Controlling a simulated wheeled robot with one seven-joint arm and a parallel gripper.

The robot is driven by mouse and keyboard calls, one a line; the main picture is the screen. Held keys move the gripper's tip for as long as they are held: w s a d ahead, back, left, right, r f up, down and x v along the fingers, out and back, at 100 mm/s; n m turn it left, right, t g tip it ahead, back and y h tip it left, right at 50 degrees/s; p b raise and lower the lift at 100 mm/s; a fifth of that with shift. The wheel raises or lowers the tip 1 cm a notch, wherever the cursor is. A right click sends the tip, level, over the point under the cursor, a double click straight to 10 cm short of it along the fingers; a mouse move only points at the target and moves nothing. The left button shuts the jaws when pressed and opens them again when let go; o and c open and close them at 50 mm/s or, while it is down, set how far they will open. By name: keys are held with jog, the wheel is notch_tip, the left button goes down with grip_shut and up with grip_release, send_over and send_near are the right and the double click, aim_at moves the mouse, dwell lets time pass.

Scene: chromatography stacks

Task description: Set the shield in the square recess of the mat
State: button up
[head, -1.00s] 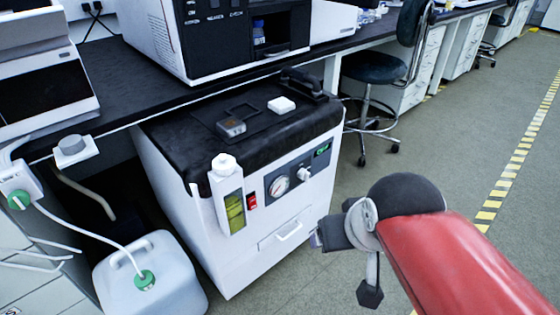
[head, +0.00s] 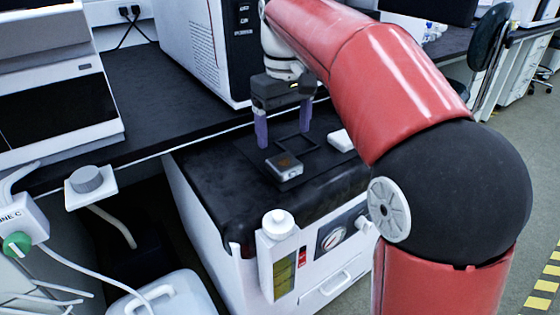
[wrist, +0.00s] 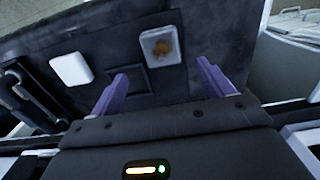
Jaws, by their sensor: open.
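A small grey metal-looking box (head: 284,173) with an orange-brown patch on top, which I take to be the shield, sits on the dark mat (head: 255,150) on top of the white cabinet. It also shows in the wrist view (wrist: 150,40). The square recess (head: 307,143) is a dark outlined square in the mat, just behind the box, and looks empty. My gripper (head: 284,138) is open, its purple fingers pointing down above the mat near the recess and box. In the wrist view the fingers (wrist: 162,72) are apart with nothing between them.
A white block (head: 341,139) lies right of the recess. The black bench (head: 160,110) with instruments overhangs behind. A white container (head: 165,297) stands at the lower left.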

aim_at(284, 162)
jog(key=f, duration=0.2)
jog(key=f+b, duration=0.1)
jog(key=f, duration=0.4)
jog(key=shift+s+f+b, duration=0.1)
jog(key=shift+s+b, duration=0.25)
jog(key=shift+s, duration=0.05)
jog(key=shift+c, duration=0.3)
jog(key=c, duration=1.2)
jog(key=shift+c, duration=0.2)
